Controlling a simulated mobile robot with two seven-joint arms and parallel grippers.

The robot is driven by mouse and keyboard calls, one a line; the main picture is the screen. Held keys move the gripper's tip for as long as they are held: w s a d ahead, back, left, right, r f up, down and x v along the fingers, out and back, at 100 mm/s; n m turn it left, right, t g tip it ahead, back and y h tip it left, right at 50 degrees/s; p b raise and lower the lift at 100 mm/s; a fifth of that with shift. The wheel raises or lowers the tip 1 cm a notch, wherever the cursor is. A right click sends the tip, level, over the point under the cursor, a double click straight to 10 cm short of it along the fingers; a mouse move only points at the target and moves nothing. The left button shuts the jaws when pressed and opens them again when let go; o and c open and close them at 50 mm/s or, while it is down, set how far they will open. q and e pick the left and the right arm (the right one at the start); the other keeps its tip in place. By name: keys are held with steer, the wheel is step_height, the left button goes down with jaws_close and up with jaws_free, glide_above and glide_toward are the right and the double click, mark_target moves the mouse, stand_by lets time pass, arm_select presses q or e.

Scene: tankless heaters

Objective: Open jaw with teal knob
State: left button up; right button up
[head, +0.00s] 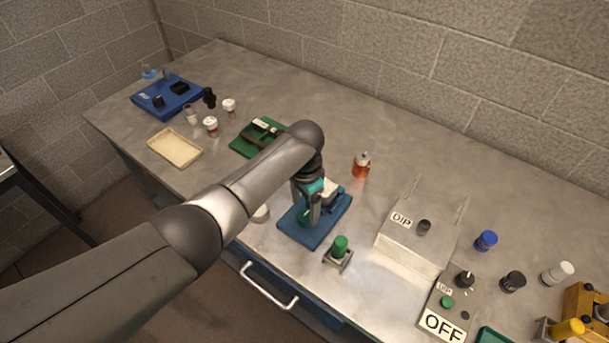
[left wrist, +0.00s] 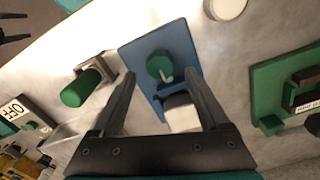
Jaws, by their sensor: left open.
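A blue plate (head: 299,236) lies flat on the metal bench. It carries a green-teal knob (left wrist: 160,67) with a pale pointer and a white-and-dark block (left wrist: 182,115) beside it. My left gripper (head: 313,218) is over this plate, pointing down. In the left wrist view its two fingers (left wrist: 168,82) are spread apart with nothing held. The knob shows between and beyond the fingertips, apart from both. In the head view the gripper covers most of the knob. A dark forked shape at the wrist view's top left may be my right gripper.
A green cylinder on a metal bracket (head: 340,247) stands close to the plate's right. A green plate (head: 243,145) lies to the left, a red bottle (head: 361,166) behind. The DIP box (head: 407,241) and OFF panel (head: 442,318) are farther right. Bare bench lies behind the bottle.

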mark_target(304, 215)
arm_select(q)
step_height(304, 215, up, 12)
steer(key=p, duration=0.1)
stand_by(0.6)
